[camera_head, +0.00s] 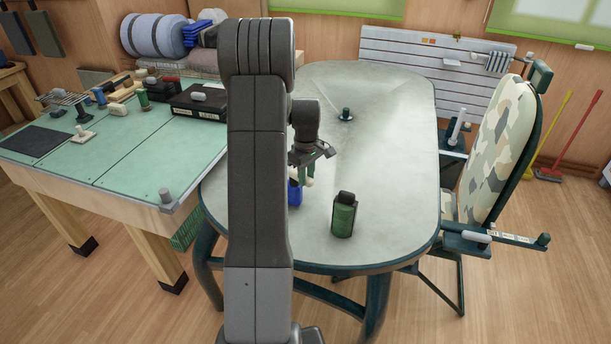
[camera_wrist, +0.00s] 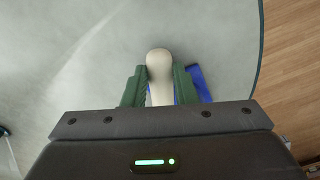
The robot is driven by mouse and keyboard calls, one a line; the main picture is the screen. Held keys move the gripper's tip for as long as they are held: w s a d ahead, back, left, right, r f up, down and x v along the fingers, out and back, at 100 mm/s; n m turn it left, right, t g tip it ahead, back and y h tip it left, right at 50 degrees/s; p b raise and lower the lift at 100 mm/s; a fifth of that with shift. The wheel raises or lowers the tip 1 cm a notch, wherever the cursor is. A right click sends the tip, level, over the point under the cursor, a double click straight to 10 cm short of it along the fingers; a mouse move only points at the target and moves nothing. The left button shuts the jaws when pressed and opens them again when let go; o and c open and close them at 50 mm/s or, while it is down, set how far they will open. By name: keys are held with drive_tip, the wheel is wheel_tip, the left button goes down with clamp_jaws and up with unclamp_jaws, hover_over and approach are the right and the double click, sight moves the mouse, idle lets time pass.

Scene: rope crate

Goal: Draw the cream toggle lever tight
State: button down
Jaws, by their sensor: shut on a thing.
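The cream toggle lever (camera_wrist: 158,60) shows in the wrist view as a pale rod with a rounded end, between the two green fingers of my gripper (camera_wrist: 160,78). The fingers touch it on both sides and are shut on it. A blue body (camera_wrist: 201,84) lies behind and beside the right finger; most of it is hidden. In the head view my gripper (camera_head: 304,175) is low over the grey table, partly behind my arm, with a blue piece (camera_head: 295,194) just below it. How far the lever is tilted cannot be told.
A green bottle-like container (camera_head: 344,214) stands on the grey table (camera_head: 390,130) right of my gripper. A small dark knobbed piece (camera_head: 346,115) is farther back. The table's right half is mostly clear.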

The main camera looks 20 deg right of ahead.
idle(0.3)
drive_tip(key=c, duration=1.2)
unclamp_jaws()
drive_tip(key=shift+o, duration=0.2)
wheel_tip(320, 180, up, 14)
drive_tip(key=shift+b, duration=0.4)
drive_tip(key=shift+f, duration=0.1)
wheel_tip(320, 180, down, 14)
drive_tip(key=shift+r+p, duration=0.1)
drive_tip(key=shift+p, duration=0.3)
